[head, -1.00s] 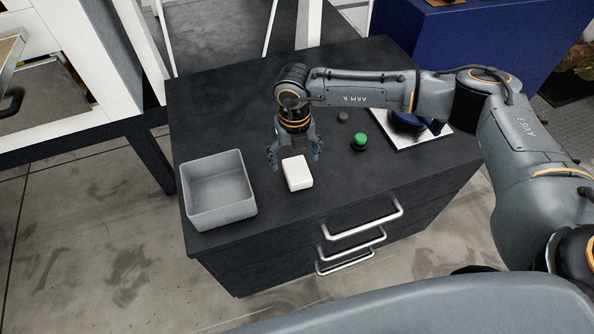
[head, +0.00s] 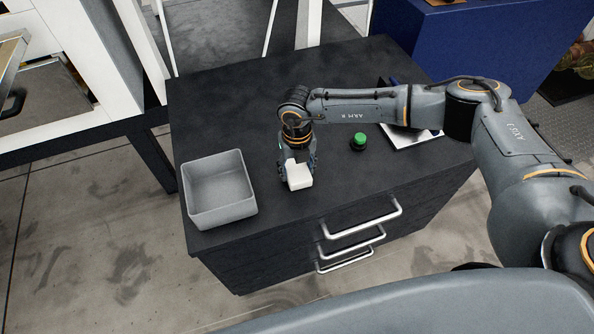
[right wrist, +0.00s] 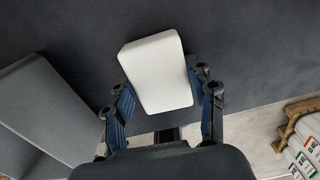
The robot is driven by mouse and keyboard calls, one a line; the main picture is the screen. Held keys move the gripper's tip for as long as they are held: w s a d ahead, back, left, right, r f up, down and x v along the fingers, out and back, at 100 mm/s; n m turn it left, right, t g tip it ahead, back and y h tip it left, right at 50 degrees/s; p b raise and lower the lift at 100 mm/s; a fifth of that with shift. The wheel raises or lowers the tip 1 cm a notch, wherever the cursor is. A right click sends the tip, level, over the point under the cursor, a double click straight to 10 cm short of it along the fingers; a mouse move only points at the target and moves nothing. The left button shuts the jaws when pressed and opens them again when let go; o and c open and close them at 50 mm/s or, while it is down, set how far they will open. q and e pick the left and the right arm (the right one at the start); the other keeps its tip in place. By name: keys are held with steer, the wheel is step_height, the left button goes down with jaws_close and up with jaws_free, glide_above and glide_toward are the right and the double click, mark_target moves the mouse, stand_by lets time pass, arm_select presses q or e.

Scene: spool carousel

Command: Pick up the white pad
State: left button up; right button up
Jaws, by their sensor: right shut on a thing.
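The white pad (head: 300,178) is a small rounded block at the front of the dark cabinet top, right of the grey bin. My right gripper (head: 299,170) comes down over it from behind, with a finger on each side. In the right wrist view the pad (right wrist: 157,72) sits between the two blue-faced fingers (right wrist: 165,108), which are shut on it. Whether the pad touches the cabinet top is hard to tell. My left gripper is not in view.
An open grey bin (head: 219,190) stands left of the pad. A green-topped button (head: 359,141) and a white board (head: 412,138), partly hidden by my right arm, lie to the right. The cabinet top (head: 240,110) is clear behind the bin. Drawer handles (head: 362,219) stick out in front.

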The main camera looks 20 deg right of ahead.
steer(key=shift+r, duration=0.6)
steer(key=s+a+r+b, duration=0.3)
steer(key=s+a+r, duration=0.4)
steer(key=a+r, duration=0.4)
steer(key=shift+s+a+r, duration=0.25)
steer(key=shift+a+r, duration=0.15)
steer(key=shift+a, duration=0.05)
